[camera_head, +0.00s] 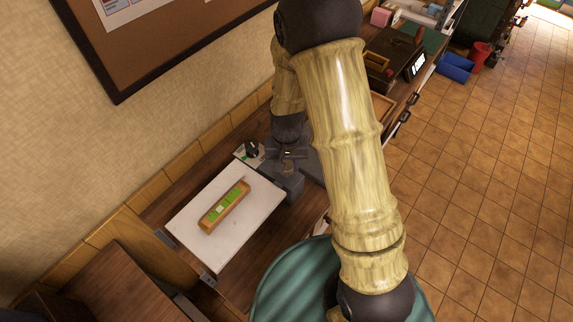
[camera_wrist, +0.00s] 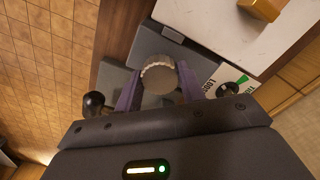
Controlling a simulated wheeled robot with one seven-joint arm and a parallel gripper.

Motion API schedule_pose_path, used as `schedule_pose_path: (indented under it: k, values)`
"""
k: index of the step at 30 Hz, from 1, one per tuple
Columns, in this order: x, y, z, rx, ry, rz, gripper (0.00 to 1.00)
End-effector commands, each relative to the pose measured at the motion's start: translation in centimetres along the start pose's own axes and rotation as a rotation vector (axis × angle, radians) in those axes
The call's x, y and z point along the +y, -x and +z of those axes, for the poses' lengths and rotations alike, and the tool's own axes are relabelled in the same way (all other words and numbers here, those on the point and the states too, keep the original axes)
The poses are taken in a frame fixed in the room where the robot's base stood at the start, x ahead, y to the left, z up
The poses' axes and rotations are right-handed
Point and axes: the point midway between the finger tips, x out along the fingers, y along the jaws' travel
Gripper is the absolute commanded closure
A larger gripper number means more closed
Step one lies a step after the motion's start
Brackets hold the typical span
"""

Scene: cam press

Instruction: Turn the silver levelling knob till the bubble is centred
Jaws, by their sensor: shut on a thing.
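The silver levelling knob (camera_wrist: 158,76) has a ridged rim and sits on a grey block. My gripper (camera_wrist: 160,84) has its purple fingers shut on the knob's two sides in the wrist view. In the head view my gripper (camera_head: 288,153) is over the grey block at the plate's right end, and the knob is hard to make out there. A wooden spirit level (camera_head: 236,199) with green windows lies on the white plate (camera_head: 190,225). The bubble is too small to place. A corner of the level (camera_wrist: 262,7) shows in the wrist view.
A black dial knob (camera_head: 251,149) on a small labelled plate stands close to the gripper, behind the block. It also shows in the wrist view (camera_wrist: 233,88). A black ball handle (camera_wrist: 95,102) is left of the gripper. A wall and corkboard (camera_head: 150,35) rise behind.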

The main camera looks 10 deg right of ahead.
Motion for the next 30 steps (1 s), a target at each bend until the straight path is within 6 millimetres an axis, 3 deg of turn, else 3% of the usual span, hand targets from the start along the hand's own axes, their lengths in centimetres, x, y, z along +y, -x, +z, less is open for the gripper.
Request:
schedule_pose_path:
  k: [30]
  values:
    - [-0.04,0.14,-0.14,0.004,0.930,0.000,0.84]
